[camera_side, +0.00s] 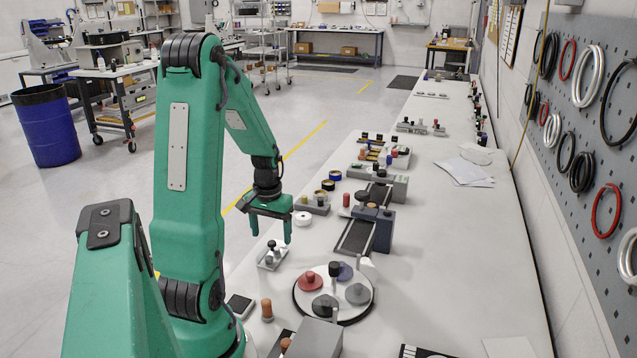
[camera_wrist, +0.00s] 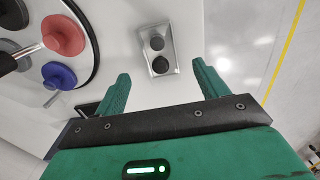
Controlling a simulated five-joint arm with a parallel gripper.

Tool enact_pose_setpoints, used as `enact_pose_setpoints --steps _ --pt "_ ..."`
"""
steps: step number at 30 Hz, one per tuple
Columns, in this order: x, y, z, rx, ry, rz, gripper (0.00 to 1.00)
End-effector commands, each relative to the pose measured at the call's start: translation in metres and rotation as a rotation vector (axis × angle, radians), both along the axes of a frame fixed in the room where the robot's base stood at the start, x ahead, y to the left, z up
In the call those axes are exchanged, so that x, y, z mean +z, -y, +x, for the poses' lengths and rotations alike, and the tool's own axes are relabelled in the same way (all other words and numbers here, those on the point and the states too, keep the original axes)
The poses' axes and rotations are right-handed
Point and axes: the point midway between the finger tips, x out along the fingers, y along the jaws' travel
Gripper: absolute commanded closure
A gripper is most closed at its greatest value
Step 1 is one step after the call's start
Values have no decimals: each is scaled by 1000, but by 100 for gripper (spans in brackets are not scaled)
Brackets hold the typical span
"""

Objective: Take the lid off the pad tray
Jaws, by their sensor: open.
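A small light-grey metal tray (camera_side: 272,262) with two dark round knobs stands on the bench; it also shows in the wrist view (camera_wrist: 149,67). It looks like the pad tray, but I cannot tell where a lid ends and a tray begins. My gripper (camera_side: 271,239) points down above this small tray, open and empty. In the wrist view my gripper (camera_wrist: 161,68) has its fingers spread wide, with the small tray ahead of and between them, apart from both.
A round turntable (camera_side: 333,309) with red, blue and grey knobbed discs stands close to the right of the small tray. The bench's right side (camera_side: 450,270) is mostly clear.

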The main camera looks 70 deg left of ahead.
Motion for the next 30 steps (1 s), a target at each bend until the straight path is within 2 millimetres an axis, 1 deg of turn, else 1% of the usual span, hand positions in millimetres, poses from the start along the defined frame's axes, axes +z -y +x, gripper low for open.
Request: enact_pose_setpoints --steps 10,15,19,30 --pt "-33 0 -1 0 -3 -4 27" --pt "-46 -1 0 0 -1 -1 27" --pt "-49 -1 0 0 -1 -1 27" --pt "-49 -1 0 0 0 0 27"
